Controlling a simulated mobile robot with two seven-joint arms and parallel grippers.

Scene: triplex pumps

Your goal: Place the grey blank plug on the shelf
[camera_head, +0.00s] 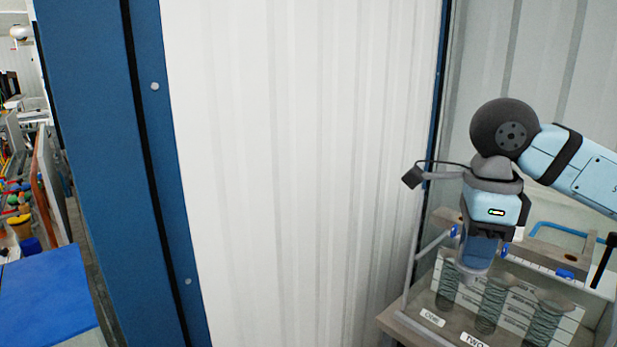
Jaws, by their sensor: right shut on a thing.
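My right gripper (480,242) points down at the right of the head view, shut on a grey, roughly cylindrical thing (475,263) that looks like the grey blank plug. Most of the plug is hidden by the gripper; only its lower end shows. It is in front of and above a wooden shelf unit (393,322) at the lower right. I cannot tell whether the plug touches anything below it. My left gripper is out of view.
Several coiled springs (492,303) stand on the shelf unit behind labels, one reading "TWO" (474,341). A blue handle (560,230) is behind the gripper. A white corrugated wall (290,170) and blue post (95,130) fill the middle and left. A blue surface (45,300) lies lower left.

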